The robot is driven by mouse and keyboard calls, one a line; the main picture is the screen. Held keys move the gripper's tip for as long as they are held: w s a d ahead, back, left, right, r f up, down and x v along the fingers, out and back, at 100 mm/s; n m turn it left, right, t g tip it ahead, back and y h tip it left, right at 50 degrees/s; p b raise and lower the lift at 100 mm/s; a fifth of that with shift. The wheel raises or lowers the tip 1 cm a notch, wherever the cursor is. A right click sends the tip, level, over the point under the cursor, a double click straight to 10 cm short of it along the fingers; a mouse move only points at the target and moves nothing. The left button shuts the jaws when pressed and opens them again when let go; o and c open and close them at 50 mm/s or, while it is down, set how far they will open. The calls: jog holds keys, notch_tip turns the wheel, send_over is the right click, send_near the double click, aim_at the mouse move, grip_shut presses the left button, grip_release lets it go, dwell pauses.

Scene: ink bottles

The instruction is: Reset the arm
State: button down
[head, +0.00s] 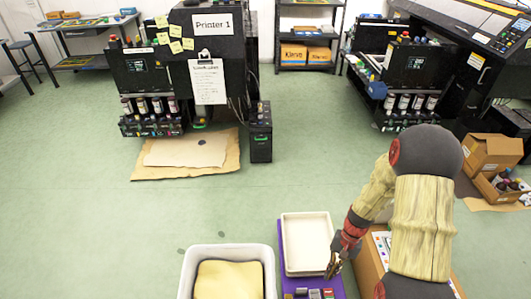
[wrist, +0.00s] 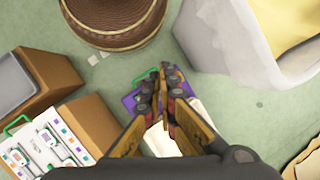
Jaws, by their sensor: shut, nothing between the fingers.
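My gripper (head: 333,268) is shut and empty in the head view. It is at the right edge of the white tray (head: 291,216) on the purple mat (head: 283,283), seemingly above it; whether it touches is unclear. My arm comes in from the right. In the wrist view the gripper fingers (wrist: 165,78) are close together with nothing between them. Parts of the purple mat (wrist: 130,102) and the pale tray (wrist: 160,140) show behind the fingers. Small coloured items (head: 314,293) lie on the mat in front of the tray.
A white bin (head: 188,262) with yellow cloth (head: 229,280) stands left of the mat. A cardboard box (head: 379,245) is partly behind my arm. Printer 1 (head: 212,25) stands at the back with ink bottles (head: 157,105) below. The green floor between is mostly clear.

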jog(key=s+a+r+n+t+h, duration=0.1)
jog(key=s+r+t, duration=0.2)
jog(key=r, duration=1.1)
jog(key=s+a+r+n+t+h+p, duration=0.1)
jog(key=s+r, duration=0.5)
jog(key=r, duration=0.9)
jog(key=s+a+r+n+t+h+p, duration=0.1)
jog(key=s+a+r+n+t, duration=0.1)
jog(key=r, duration=1.3)
jog(key=s+n+t, duration=0.1)
jog(key=s+t, duration=0.1)
jog(key=s, duration=0.1)
jog(key=shift+a+t, duration=0.15)
jog(key=shift+t, duration=0.25)
jog(key=shift+f, duration=0.1)
